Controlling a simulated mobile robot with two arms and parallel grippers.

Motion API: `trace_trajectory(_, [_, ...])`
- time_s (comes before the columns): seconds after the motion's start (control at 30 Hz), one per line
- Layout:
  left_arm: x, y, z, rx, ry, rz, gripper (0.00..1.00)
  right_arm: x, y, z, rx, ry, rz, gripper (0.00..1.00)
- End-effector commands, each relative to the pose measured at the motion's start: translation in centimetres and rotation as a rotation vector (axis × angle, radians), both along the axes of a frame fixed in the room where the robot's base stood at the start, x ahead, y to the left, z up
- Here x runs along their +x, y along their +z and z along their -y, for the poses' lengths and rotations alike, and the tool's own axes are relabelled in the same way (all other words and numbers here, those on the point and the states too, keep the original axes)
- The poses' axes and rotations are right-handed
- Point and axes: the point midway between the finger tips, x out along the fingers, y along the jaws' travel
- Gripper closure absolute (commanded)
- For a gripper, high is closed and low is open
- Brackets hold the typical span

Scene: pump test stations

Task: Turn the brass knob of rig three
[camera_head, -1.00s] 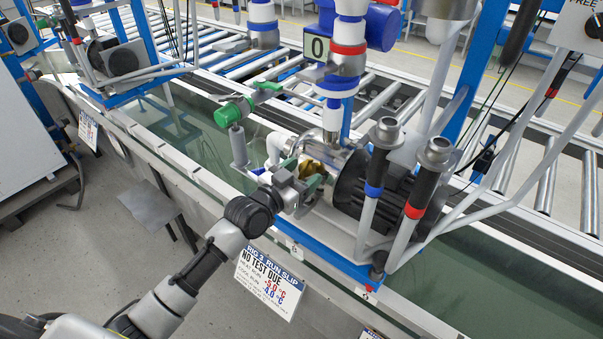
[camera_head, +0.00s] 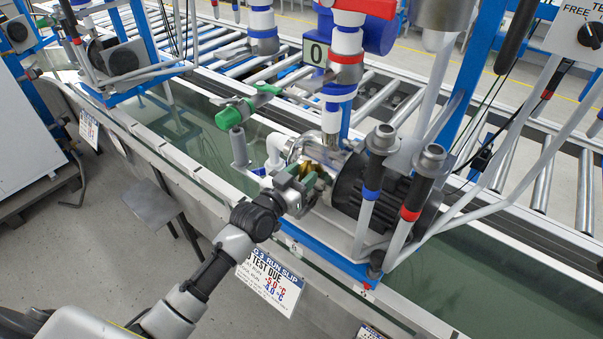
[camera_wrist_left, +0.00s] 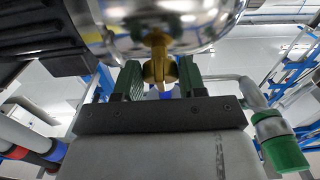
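The brass knob (camera_wrist_left: 160,68) hangs on a short stem under a shiny metal pump housing (camera_wrist_left: 165,22) in the left wrist view. In the head view only a bit of brass (camera_head: 311,168) shows at the front of the pump on rig three, partly hidden by my gripper. My left gripper (camera_wrist_left: 161,80) has its two green-padded fingers on either side of the knob. The fingers look apart, with narrow gaps to the knob; contact is not clear. In the head view the left gripper (camera_head: 302,186) is right at the pump front. My right gripper is not in view.
A dark pump motor (camera_head: 375,195) and upright pipes with blue and red bands stand right of the gripper. A green-handled valve (camera_head: 238,112) is to the left. A water trough (camera_head: 480,270) lies below. The rig 3 run slip (camera_head: 270,282) hangs in front.

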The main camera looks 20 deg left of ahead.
Motion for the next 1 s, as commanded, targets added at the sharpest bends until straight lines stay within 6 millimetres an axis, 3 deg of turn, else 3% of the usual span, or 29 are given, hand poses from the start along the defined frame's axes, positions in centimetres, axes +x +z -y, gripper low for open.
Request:
trace_trajectory(0.03, [0.0, 0.0, 0.0, 0.000, 0.000, 0.000, 0.52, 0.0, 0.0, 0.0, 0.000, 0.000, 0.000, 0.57])
trace_trajectory(0.17, [0.0, 0.0, 0.0, 0.000, -0.001, 0.000, 0.35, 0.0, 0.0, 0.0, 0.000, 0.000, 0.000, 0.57])
trace_trajectory(0.53, [-0.8, -0.2, -0.3, 0.001, 0.000, -0.001, 0.35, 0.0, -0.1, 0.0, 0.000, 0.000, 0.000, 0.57])
trace_trajectory(1.0, [-8.8, -0.2, -3.1, 0.002, -0.001, -0.002, 0.35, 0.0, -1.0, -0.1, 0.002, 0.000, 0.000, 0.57])
